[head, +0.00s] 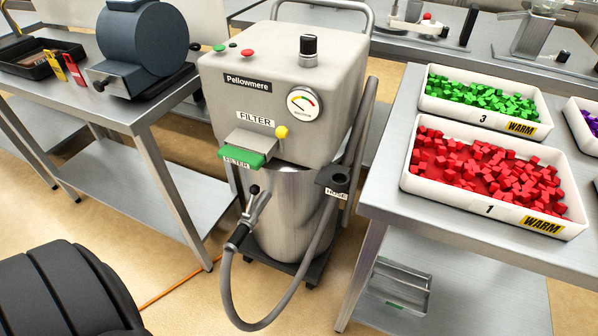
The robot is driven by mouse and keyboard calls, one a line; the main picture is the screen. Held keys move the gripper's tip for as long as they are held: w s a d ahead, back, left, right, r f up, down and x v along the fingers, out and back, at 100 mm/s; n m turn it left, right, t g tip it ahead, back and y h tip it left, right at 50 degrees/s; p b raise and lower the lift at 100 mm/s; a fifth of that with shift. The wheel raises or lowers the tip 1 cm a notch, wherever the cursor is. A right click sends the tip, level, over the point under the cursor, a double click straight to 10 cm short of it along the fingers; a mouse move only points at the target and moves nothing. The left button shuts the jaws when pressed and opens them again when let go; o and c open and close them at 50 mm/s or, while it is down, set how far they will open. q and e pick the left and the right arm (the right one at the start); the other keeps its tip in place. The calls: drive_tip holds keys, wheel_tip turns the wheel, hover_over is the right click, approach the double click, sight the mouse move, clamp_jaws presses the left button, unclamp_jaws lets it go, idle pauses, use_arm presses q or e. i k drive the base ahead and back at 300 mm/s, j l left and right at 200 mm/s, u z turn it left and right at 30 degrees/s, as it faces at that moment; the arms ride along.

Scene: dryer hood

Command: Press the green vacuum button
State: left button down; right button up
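The vacuum (283,85) is a grey box labelled Pellowmere on a shiny metal drum, standing on the floor between two tables. I cannot tell from this view whether the green button is pressed in. Neither of my grippers is in view, and nothing covers the button.
A black-topped knob (308,45) and a dial (302,102) are on the vacuum, with a green-edged filter drawer (243,157) and a hose (226,285) in front. A blue-grey drum machine (143,42) stands left. White trays of red cubes (408,165) and green cubes (425,95) sit right.

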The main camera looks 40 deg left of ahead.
sight(219, 47)
drive_tip(key=u, duration=1.6)
